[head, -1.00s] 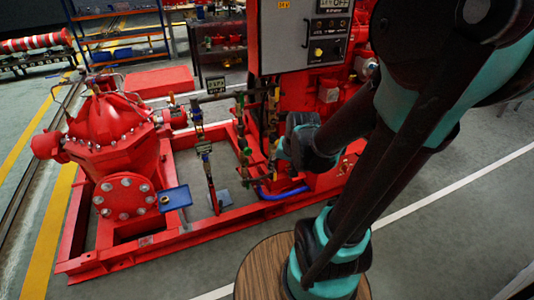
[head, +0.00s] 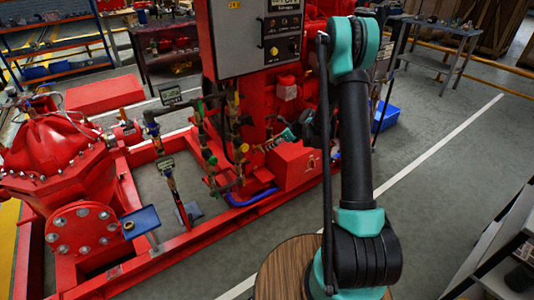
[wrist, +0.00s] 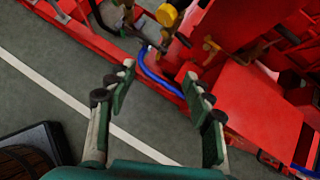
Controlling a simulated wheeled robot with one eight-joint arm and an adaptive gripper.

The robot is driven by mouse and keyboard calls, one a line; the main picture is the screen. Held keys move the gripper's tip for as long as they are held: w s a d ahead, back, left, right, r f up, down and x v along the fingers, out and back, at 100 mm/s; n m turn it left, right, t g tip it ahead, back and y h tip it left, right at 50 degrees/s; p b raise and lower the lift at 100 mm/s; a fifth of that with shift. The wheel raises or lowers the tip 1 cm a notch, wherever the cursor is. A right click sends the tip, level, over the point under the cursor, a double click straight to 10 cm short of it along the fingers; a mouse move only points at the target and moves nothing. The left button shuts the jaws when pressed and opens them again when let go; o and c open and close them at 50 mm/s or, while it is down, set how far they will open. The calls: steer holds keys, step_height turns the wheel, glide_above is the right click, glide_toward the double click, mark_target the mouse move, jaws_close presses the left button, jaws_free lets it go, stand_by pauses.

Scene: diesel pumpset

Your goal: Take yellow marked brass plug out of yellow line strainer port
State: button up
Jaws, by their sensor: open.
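My gripper (wrist: 159,76) is open and empty in the wrist view, its two green fingers spread above the floor and red frame edge. In the head view my gripper (head: 266,146) is small, just right of the pipework. The pipework with yellow parts (head: 234,128) stands in front of the red engine. In the wrist view a yellow round part (wrist: 166,15) and brass-coloured fittings (wrist: 210,45) lie beyond the fingertips, apart from them. I cannot tell which fitting is the yellow marked brass plug or its strainer port.
A blue hose (wrist: 154,72) curves along the red frame beyond the fingers. A red box (head: 291,165) stands right of the pipes. A blue tray (head: 148,219) with a small dark round piece sits at the left. The grey control panel (head: 238,37) is above.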

steer(key=w+a+f+m+y, duration=0.25)
steer(key=w+f+m, duration=0.3)
steer(key=f, duration=0.35)
steer(key=m, duration=0.2)
glide_toward(243, 160)
steer(key=shift+n+h, duration=0.25)
steer(key=shift+h, duration=0.1)
steer(key=x, duration=0.8)
steer(key=shift+w+a+f, duration=0.1)
steer(key=shift+a, duration=0.3)
jaws_close()
steer(key=shift+s+a+n+t+h, duration=0.2)
steer(key=shift+a+n+t+h, duration=0.1)
steer(key=shift+n+t+h, duration=0.4)
steer(key=n+t+h, duration=0.1)
steer(key=h, duration=0.1)
steer(key=shift+h, duration=0.3)
